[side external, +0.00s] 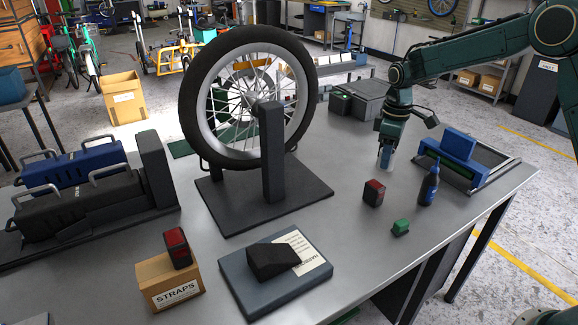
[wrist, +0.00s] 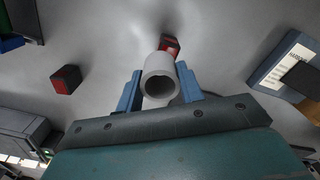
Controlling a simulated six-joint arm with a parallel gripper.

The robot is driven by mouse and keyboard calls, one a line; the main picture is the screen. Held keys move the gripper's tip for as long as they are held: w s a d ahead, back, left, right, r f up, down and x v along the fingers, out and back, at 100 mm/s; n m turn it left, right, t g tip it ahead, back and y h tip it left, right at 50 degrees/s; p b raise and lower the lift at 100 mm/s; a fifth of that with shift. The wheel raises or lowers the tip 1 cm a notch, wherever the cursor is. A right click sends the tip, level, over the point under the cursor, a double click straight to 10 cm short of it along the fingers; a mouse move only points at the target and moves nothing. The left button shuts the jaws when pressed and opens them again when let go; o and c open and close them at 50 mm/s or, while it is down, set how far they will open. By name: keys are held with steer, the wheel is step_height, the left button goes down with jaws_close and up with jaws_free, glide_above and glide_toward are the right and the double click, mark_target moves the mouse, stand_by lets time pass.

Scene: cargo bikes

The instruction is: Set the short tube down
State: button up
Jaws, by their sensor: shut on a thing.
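The short tube (wrist: 159,78) is a light grey hollow cylinder. In the wrist view it sits between the two blue fingers of my gripper (wrist: 160,90), which is shut on it, with its open end facing the camera. In the side view my gripper (side external: 386,157) points down, low over the grey bench (side external: 340,215), behind the red and black light. The tube is hard to make out there. I cannot tell whether its lower end touches the bench.
A red and black light (side external: 374,193), a dark blue bottle (side external: 429,185) and a green block (side external: 400,227) stand near my gripper. A blue clamp-like device (side external: 458,152) is to the right. The wheel stand (side external: 272,165) is to the left.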

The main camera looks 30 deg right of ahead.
steer(key=s+a+f+m, duration=0.4)
steer(key=s+a+m, duration=0.1)
steer(key=a+m, duration=0.1)
steer(key=shift+s+a+f+m, duration=0.2)
steer(key=shift+a+m, duration=0.1)
steer(key=shift+a, duration=0.45)
steer(key=shift+w, duration=0.1)
stand_by(0.4)
